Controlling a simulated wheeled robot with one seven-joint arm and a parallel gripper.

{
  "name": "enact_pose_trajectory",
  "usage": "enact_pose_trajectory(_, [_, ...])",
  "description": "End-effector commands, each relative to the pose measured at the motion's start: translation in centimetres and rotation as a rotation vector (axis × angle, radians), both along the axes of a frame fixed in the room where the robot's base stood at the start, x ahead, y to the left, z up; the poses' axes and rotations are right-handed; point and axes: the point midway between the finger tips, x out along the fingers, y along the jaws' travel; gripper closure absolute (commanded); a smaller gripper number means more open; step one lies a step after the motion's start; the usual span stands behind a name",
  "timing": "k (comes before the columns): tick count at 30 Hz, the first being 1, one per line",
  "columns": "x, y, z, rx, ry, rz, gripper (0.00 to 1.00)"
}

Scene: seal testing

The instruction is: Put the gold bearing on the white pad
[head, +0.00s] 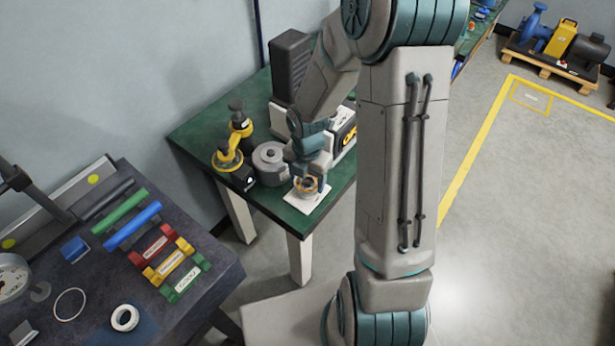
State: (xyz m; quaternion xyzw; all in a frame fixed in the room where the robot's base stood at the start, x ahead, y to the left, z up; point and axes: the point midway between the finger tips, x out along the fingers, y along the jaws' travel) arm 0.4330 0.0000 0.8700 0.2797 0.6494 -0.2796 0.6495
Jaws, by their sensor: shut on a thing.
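The gold bearing (306,185) is a small ring at the front of the green table (259,204). The white pad (308,201) lies flat on that table near its front corner, directly under the bearing. My gripper (307,180) points down and is shut on the bearing. The bearing appears over the pad; I cannot tell whether it touches it. The fingertips are small in this view and partly hidden by the wrist.
A grey cylinder (270,163), a yellow and black device (228,160) and a dark upright machine (290,64) stand close by on the green table. A dark bench (215,291) at left holds coloured bars, a white ring (124,317) and a gauge (13,277).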

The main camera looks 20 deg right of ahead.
Motion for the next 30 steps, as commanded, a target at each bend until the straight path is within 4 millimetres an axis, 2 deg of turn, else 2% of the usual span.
enact_pose_trajectory(19, [0.00, 0.00, -0.71, 0.000, 0.000, -0.001, 0.74])
enact_pose_trajectory(20, [0.00, 0.00, -0.70, 0.000, 0.000, -0.001, 0.35])
enact_pose_trajectory(22, [0.00, 0.00, -0.70, 0.000, 0.000, -0.001, 0.16])
enact_pose_trajectory(23, [0.01, 0.01, -0.70, 0.000, 0.000, -0.001, 0.13])
enact_pose_trajectory(30, [-0.02, 0.01, -0.72, 0.001, 0.001, 0.000, 0.13])
